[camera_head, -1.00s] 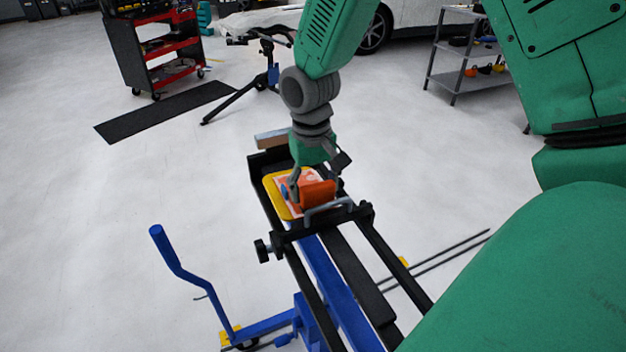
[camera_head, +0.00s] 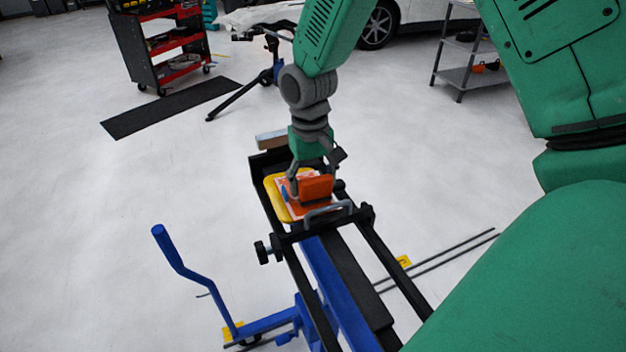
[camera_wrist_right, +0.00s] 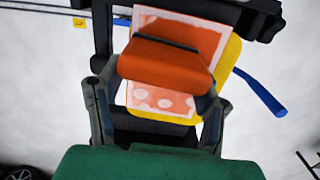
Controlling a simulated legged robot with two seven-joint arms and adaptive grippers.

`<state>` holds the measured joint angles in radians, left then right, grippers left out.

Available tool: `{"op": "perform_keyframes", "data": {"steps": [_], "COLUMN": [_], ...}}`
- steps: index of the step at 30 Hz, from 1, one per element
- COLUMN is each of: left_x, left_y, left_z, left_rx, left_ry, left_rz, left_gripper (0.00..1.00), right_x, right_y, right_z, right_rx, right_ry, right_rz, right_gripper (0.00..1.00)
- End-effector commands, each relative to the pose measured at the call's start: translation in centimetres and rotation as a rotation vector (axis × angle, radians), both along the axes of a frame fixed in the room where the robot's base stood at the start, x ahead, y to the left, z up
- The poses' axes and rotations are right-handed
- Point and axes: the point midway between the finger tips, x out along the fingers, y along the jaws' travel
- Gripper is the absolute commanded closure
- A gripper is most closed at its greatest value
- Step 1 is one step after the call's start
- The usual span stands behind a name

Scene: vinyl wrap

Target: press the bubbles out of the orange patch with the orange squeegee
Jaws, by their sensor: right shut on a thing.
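My right gripper (camera_head: 312,174) is shut on the orange squeegee (camera_head: 316,188), which also shows between the fingers in the right wrist view (camera_wrist_right: 165,68). The squeegee lies over the middle of the orange patch (camera_wrist_right: 160,100), hiding part of it; I cannot tell whether it touches. The patch has a pale border and sits on a yellow panel (camera_head: 272,190). In the right wrist view, several pale round bubbles show on the strip nearest the gripper. My left gripper is not in view.
The panel rests on a black and blue stand (camera_head: 335,275) with a grey handle (camera_head: 328,212) close to the squeegee. A blue crank lever (camera_head: 180,265) rises at the left. A red tool cart (camera_head: 165,50), a grey shelf (camera_head: 462,60) and a white car stand behind. The floor at left is clear.

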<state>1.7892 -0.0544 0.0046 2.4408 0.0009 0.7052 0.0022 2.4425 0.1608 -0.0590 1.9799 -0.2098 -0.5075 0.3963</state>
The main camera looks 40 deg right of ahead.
Motion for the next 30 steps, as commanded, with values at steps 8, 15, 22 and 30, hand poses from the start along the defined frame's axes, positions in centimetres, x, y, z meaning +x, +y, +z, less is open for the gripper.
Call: {"op": "perform_keyframes", "data": {"steps": [8, 15, 22, 30], "left_x": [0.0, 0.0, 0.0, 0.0], "left_y": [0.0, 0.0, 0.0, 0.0], "left_z": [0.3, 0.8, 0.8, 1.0], "left_rx": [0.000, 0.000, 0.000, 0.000], "left_ry": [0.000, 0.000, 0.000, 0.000], "left_rz": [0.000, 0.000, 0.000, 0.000], "left_gripper": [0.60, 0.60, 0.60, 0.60], "right_x": [0.5, 1.9, 2.1, 2.5], "right_y": [0.2, -0.4, -0.6, -0.6], "right_z": [0.2, 0.0, -0.1, 0.0], "right_rx": [-0.004, -0.002, -0.001, -0.003], "right_ry": [0.000, 0.000, -0.001, -0.001], "right_rz": [0.001, 0.000, 0.001, 0.001], "right_gripper": [0.87, 0.87, 0.87, 0.87]}}
